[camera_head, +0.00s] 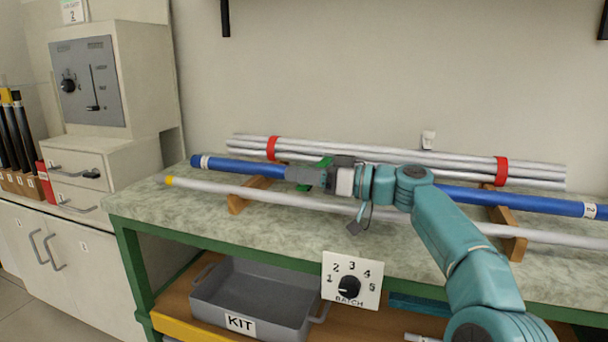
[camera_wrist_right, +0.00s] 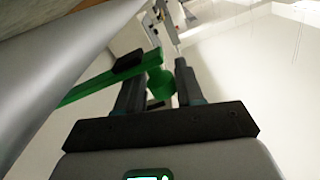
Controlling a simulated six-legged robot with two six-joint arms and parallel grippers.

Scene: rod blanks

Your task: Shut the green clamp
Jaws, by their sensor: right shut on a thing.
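The green clamp (camera_head: 322,162) is on the bench by the blue rod (camera_head: 250,168), mostly hidden behind my right gripper. In the right wrist view a green bar (camera_wrist_right: 85,91) with a black grip (camera_wrist_right: 129,64) runs in from the left, and a rounded green part (camera_wrist_right: 160,84) lies between the fingers. My right gripper (camera_head: 314,177) is at the clamp, shut on a green part of it. It also shows in the right wrist view (camera_wrist_right: 161,78). I cannot tell whether the clamp is open or shut. My left gripper is not in view.
A grey rod (camera_head: 225,187) with a yellow end lies in front on wooden rests (camera_head: 243,197). Silver rods (camera_head: 390,157) with red bands lie behind. A grey KIT tray (camera_head: 255,283) and a BATCH dial (camera_head: 350,284) are below. A cabinet (camera_head: 110,80) stands left.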

